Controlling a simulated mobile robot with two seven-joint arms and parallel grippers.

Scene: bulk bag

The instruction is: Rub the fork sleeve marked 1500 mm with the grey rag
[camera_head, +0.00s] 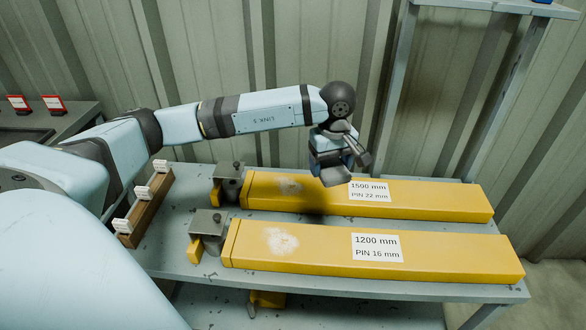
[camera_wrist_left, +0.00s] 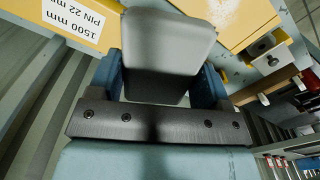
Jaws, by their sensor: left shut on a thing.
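The yellow fork sleeve marked 1500 mm, PIN 22 mm (camera_head: 440,198) lies across the table behind the 1200 mm sleeve. It has a pale, dusty patch (camera_head: 289,185) left of its label. My left gripper (camera_head: 338,160) is over this sleeve, between patch and label, shut on the grey rag (camera_head: 334,178). In the left wrist view the rag (camera_wrist_left: 168,42) looks like a thick grey pad between the fingers and hides part of the sleeve. The patch (camera_wrist_left: 222,10) shows to its right, the label (camera_wrist_left: 75,18) to its left. I cannot tell whether the rag touches the sleeve. My right gripper is out of view.
The yellow 1200 mm, PIN 16 mm sleeve (camera_head: 460,258) lies in front, with its own pale patch. Grey blocks with pins (camera_head: 228,182) stand at the sleeves' left ends. A wooden rack with white tags (camera_head: 146,210) is at the left. A grey post (camera_head: 393,90) rises behind.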

